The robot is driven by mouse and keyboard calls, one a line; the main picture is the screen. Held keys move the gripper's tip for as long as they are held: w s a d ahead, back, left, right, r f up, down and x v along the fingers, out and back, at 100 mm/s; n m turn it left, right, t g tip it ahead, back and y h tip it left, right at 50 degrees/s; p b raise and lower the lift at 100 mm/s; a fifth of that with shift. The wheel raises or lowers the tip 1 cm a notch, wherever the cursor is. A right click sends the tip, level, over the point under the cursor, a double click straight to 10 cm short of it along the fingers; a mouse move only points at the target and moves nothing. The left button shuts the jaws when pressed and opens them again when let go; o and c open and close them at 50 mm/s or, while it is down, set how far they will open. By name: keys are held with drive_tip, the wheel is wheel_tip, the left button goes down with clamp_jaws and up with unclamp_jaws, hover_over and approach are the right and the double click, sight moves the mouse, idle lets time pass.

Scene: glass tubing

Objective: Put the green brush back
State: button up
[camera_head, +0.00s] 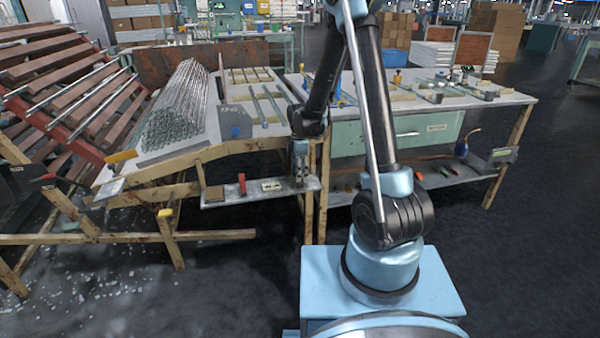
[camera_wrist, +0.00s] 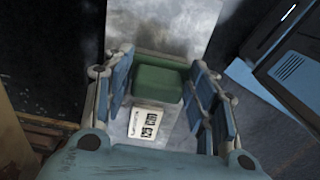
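The green brush (camera_wrist: 158,82) shows in the wrist view as a green block between the two fingers of my gripper (camera_wrist: 162,62). One finger is close along each side of it. I cannot tell whether the fingers press on it or only stand around it. In the head view my gripper (camera_head: 300,178) points down at the right end of the narrow grey shelf (camera_head: 225,199) under the left bench. The brush cannot be made out there. A white label (camera_wrist: 145,123) with dark print lies on the shelf beside the brush in the wrist view.
The same shelf holds a red-handled tool (camera_head: 242,184) and a brown block (camera_head: 214,194). Wooden posts stand right behind my gripper. The bench above carries a bundle of glass tubes (camera_head: 178,108). A lower shelf (camera_head: 440,172) with small coloured items runs to the right.

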idle(0.3)
wheel_tip(320, 180, up, 12)
drive_tip(key=s+d+r+m, duration=0.5)
drive_tip(key=s+d+r, duration=0.1)
drive_tip(key=s+d, duration=0.1)
drive_tip(key=s+d+f+m+t, duration=0.1)
drive_tip(key=s+d+m, duration=0.6)
drive_tip(key=s, duration=0.5)
drive_tip(key=s+d+f+m+t, duration=0.1)
drive_tip(key=s+d+f+m, duration=0.1)
drive_tip(key=s+d+m, duration=0.5)
drive_tip(key=s+m, duration=0.2)
drive_tip(key=s, duration=0.4)
drive_tip(key=shift+d+f, duration=0.15)
drive_tip(key=shift+f, duration=0.05)
